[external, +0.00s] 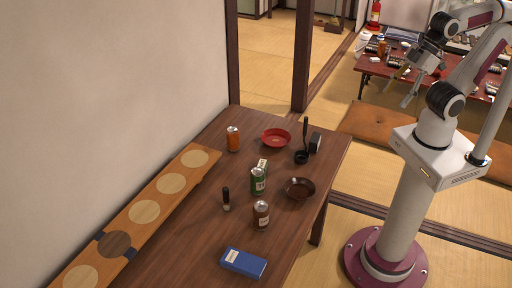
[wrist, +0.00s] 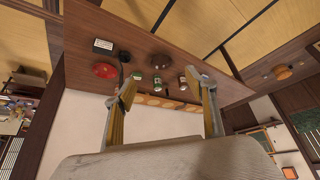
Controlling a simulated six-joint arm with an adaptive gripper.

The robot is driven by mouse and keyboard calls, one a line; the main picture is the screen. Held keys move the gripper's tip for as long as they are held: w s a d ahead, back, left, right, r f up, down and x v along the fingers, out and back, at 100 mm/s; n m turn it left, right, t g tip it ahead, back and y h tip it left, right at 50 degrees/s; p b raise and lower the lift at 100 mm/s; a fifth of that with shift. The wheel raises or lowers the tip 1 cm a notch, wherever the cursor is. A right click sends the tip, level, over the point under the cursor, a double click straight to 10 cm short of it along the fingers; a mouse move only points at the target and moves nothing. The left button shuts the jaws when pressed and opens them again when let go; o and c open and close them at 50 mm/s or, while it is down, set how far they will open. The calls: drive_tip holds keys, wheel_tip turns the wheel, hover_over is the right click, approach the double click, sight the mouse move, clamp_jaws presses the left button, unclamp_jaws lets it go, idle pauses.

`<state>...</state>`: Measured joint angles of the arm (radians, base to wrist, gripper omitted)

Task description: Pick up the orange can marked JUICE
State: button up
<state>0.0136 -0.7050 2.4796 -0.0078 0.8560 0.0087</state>
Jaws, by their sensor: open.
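The orange can (external: 233,139) stands upright on the far left part of the low brown wooden table, left of the red bowl. Its lettering is too small to read in the external view. In the wrist view I cannot make the orange can out clearly; the left finger covers part of that area. My gripper (external: 404,90) is open and empty, raised in the air to the right of the table and well apart from the can. Its two spread fingers also show in the wrist view (wrist: 163,88).
Near the can are a red bowl (external: 276,138), a green can (external: 258,181), a brown can (external: 261,215), a brown bowl (external: 299,188), a black ladle (external: 303,150) and a dark bottle (external: 226,199). A blue box (external: 243,263) lies at the near end. A wall borders the left.

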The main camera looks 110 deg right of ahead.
drive_tip(key=w+d+f+m+t+h, duration=0.1)
drive_tip(key=w+d+f, duration=0.1)
drive_tip(key=w+d, duration=0.65)
drive_tip(key=w+d+f+m+t+h, duration=0.1)
drive_tip(key=w+d+t, duration=0.15)
drive_tip(key=w, duration=1.15)
drive_tip(key=w+d+f+m+t+h, duration=0.15)
drive_tip(key=w+d, duration=0.45)
drive_tip(key=w, duration=0.6)
drive_tip(key=w+d+f, duration=0.8)
drive_tip(key=d+f, duration=0.2)
drive_tip(key=f, duration=0.1)
drive_tip(key=t, duration=0.2)
approach(233, 139)
drive_tip(key=w+d+f, duration=0.1)
drive_tip(key=d, duration=0.2)
drive_tip(key=shift+d+f, duration=0.1)
drive_tip(key=shift+f, duration=0.5)
drive_tip(key=shift+x, duration=1.25)
